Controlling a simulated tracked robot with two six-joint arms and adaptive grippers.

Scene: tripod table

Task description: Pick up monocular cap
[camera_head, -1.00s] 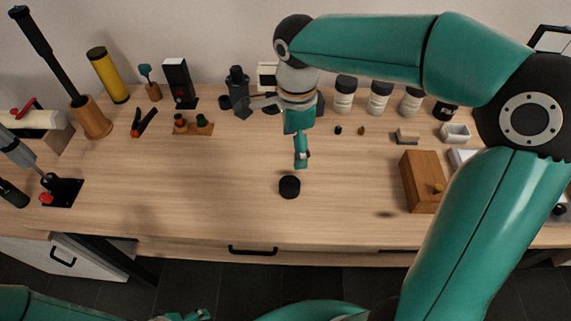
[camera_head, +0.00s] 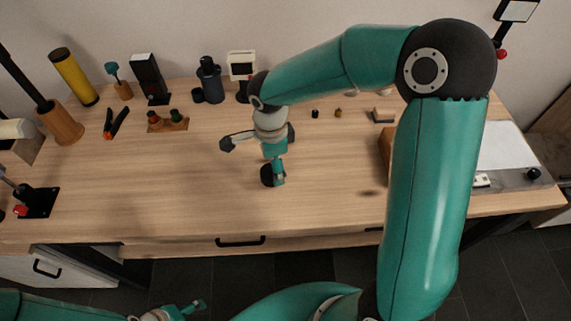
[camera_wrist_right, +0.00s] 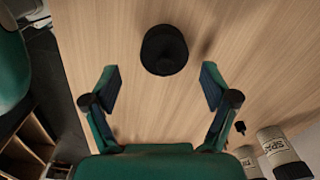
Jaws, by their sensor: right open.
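The monocular cap is a short black round piece (camera_head: 266,174) on the wooden table (camera_head: 180,195), near the middle of its front half. My right gripper (camera_head: 278,179) is over it in the head view and partly covers it. In the right wrist view the cap (camera_wrist_right: 164,48) lies just beyond the open, empty fingertips (camera_wrist_right: 160,82), roughly centred between them and not gripped. A dark upright device, perhaps the monocular (camera_head: 208,78), stands at the back of the table. My left gripper (camera_head: 183,311) shows only partly at the bottom edge, below the table front.
A wooden box (camera_head: 385,150) stands right of the cap, partly hidden by my right arm. Orange-handled pliers (camera_head: 115,123) and a small wooden stand (camera_head: 168,122) lie back left. White labelled jars (camera_wrist_right: 275,148) show in the wrist view. The table around the cap is clear.

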